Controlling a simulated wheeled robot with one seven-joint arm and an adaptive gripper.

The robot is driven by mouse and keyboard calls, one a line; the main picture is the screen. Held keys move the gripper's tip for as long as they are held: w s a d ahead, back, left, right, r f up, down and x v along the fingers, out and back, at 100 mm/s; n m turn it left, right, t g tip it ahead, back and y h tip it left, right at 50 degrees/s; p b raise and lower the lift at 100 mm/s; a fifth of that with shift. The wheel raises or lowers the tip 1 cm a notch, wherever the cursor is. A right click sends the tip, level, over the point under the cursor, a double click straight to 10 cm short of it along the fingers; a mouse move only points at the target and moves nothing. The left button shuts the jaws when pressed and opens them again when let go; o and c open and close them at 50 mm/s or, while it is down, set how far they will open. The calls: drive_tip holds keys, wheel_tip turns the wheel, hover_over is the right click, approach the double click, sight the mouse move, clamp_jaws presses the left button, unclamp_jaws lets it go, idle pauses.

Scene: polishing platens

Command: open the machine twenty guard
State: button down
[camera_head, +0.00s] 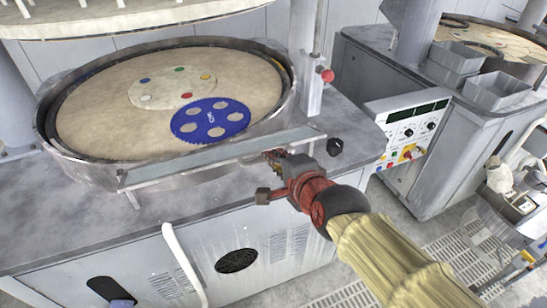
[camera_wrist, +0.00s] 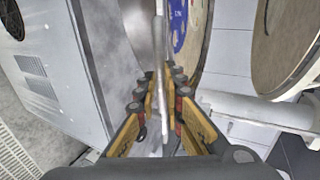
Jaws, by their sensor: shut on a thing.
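The guard (camera_head: 205,163) is a narrow grey panel along the front rim of the round platen (camera_head: 95,110). It stands on its lower edge across the near side. My gripper (camera_head: 274,157) is at the guard's right part, and its fingers are shut on it. In the wrist view my gripper (camera_wrist: 164,85) has one finger on each side of the guard's thin pale edge (camera_wrist: 159,45). A machine number is not readable. The exact contact of the fingertips is partly hidden in the head view.
A blue toothed carrier (camera_head: 209,119) lies on the platen. A post with a red knob (camera_head: 327,75) stands to the right of the platen, and a black knob (camera_head: 334,147) sits nearby on the worktop. A control panel (camera_head: 407,130) and grey bins (camera_head: 495,92) are farther right.

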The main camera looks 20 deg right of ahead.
drive_tip(key=shift+s+f+b, duration=0.2)
drive_tip(key=shift+f+b, duration=0.15)
drive_tip(key=shift+f, duration=0.3)
drive_tip(key=shift+s+f+b, duration=0.15)
drive_tip(key=shift+f+b, duration=0.2)
drive_tip(key=shift+f, duration=0.25)
drive_tip(key=c, duration=2)
unclamp_jaws()
drive_tip(key=shift+w, duration=0.1)
drive_tip(key=shift+o, duration=0.5)
drive_tip(key=v, duration=1.2)
drive_tip(key=shift+f, duration=0.15)
